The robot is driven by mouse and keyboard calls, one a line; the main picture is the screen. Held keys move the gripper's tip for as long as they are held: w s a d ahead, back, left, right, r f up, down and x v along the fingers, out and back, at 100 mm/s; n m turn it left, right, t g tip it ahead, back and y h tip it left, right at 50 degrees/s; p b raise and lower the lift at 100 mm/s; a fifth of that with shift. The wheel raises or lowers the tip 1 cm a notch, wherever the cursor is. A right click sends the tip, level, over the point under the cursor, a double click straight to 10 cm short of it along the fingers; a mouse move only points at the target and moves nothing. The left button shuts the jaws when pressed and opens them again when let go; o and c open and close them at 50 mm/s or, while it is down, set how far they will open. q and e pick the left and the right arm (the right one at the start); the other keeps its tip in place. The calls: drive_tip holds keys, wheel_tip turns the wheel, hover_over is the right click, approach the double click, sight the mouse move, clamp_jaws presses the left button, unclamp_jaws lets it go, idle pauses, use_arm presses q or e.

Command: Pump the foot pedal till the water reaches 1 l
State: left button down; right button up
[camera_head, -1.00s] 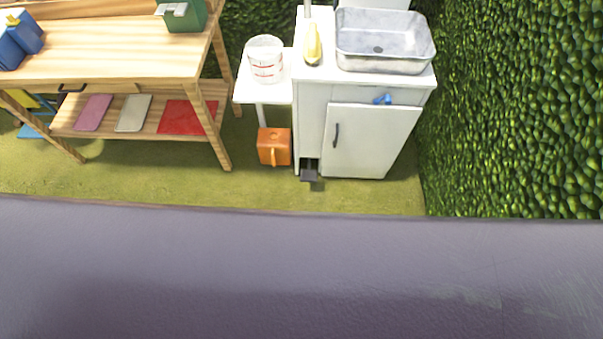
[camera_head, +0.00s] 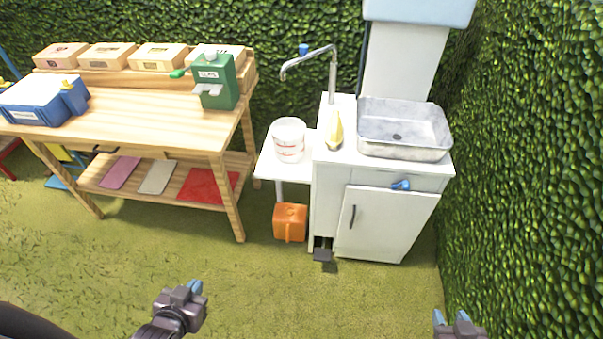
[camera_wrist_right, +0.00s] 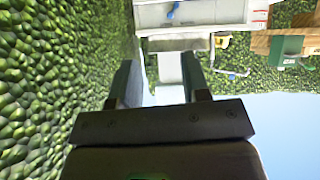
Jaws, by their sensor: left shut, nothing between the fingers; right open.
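The foot pedal (camera_head: 323,254) is a small dark block low at the front left of the white sink cabinet (camera_head: 375,225). A white measuring bucket (camera_head: 289,141) with red marks stands on a side shelf left of the cabinet; its water level cannot be made out. A curved metal tap (camera_head: 310,62) rises behind the bucket and cabinet. My left gripper (camera_head: 194,288) is shut and empty, over the grass in front, left of the pedal. My right gripper (camera_head: 452,318) is at the lower right edge, apart from everything; in the right wrist view (camera_wrist_right: 165,75) its fingers are open and empty.
A metal basin (camera_head: 404,130) sits on the cabinet top, with a yellow object (camera_head: 335,132) beside it. An orange can (camera_head: 290,222) stands under the shelf. A wooden workbench (camera_head: 150,118) is at left. A hedge (camera_head: 530,150) closes the right side. Grass in front is clear.

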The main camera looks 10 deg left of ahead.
drive_tip(key=shift+s+f, duration=0.2)
drive_tip(key=shift+s, duration=0.15)
drive_tip(key=c, duration=0.6)
drive_tip(key=shift+w, duration=0.1)
clamp_jaws()
drive_tip(key=shift+w+r, duration=0.25)
drive_tip(key=shift+w, duration=0.15)
drive_tip(key=shift+s, duration=0.2)
drive_tip(key=shift+s+f, duration=0.2)
drive_tip(key=shift+s, duration=0.1)
drive_tip(key=shift+w, duration=0.15)
